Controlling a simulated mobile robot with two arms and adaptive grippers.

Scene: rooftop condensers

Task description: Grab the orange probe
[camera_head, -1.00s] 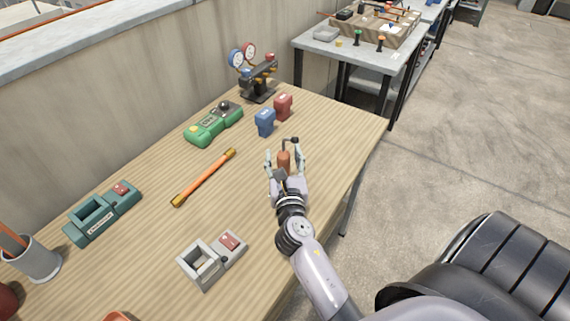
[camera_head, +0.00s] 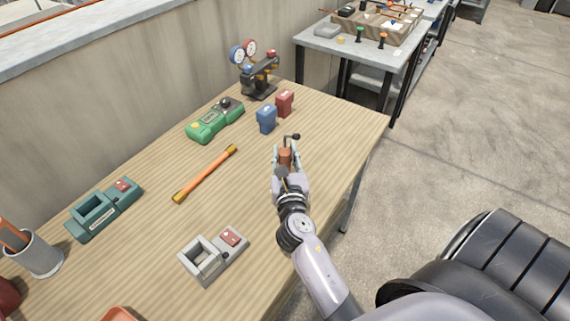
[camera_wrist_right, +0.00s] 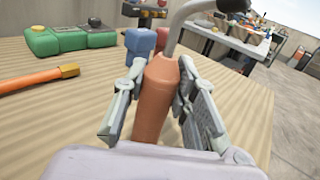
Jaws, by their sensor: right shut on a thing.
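The orange probe (camera_head: 285,158) has an orange-brown body with a bent grey metal neck and a dark tip at its top. It stands between the fingers of my right gripper (camera_head: 287,165), near the right edge of the wooden table. In the right wrist view the probe body (camera_wrist_right: 155,100) is upright, with one finger of the gripper (camera_wrist_right: 158,105) on each side of it, shut on it. Its lower end is hidden behind the gripper's palm. My left gripper is in neither view.
A blue block (camera_head: 266,119) and a red block (camera_head: 285,103) stand just beyond the probe. A green meter (camera_head: 215,121), an orange rod (camera_head: 205,174), a gauge manifold (camera_head: 259,75), a teal holder (camera_head: 104,209) and a grey holder (camera_head: 213,255) are on the table. The wood between them is clear.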

